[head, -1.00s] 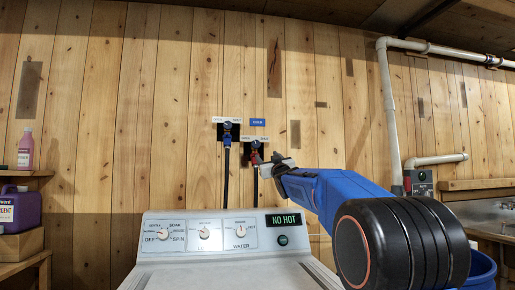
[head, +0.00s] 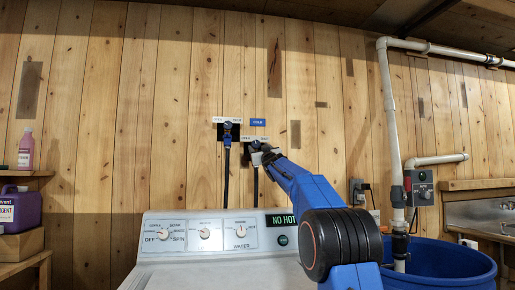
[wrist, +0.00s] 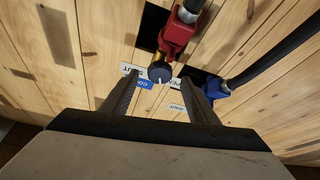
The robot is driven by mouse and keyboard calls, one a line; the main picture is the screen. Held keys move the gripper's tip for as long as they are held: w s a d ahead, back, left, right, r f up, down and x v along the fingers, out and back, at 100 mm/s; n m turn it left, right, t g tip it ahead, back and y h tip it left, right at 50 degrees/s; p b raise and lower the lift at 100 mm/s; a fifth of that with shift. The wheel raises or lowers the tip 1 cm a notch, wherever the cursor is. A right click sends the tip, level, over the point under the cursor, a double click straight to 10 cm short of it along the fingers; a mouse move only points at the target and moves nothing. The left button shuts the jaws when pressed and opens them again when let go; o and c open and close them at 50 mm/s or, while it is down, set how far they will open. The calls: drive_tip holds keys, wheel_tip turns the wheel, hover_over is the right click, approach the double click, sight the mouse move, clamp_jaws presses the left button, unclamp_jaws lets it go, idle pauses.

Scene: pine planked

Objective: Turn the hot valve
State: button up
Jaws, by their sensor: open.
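The red valve (wrist: 176,38) shows in the wrist view, with its round dark knob (wrist: 160,73) bearing a white mark. My gripper (wrist: 160,80) is open, its two dark fingers on either side of the knob. I cannot tell whether either finger touches it. In the head view my gripper (head: 263,154) covers most of the red valve on the wall. The washer display (head: 280,219) reads "NO HOT", its end partly hidden by my arm.
A blue valve (head: 227,134) with a black hose is close at the left; it also shows in the wrist view (wrist: 214,88). A blue sign (head: 258,122) is above the red valve. The washer (head: 190,270) stands below. A blue barrel (head: 440,268) is at the right.

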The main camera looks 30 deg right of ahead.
sight(257, 145)
drive_tip(key=shift+x, duration=1.55)
drive_tip(key=c, duration=1)
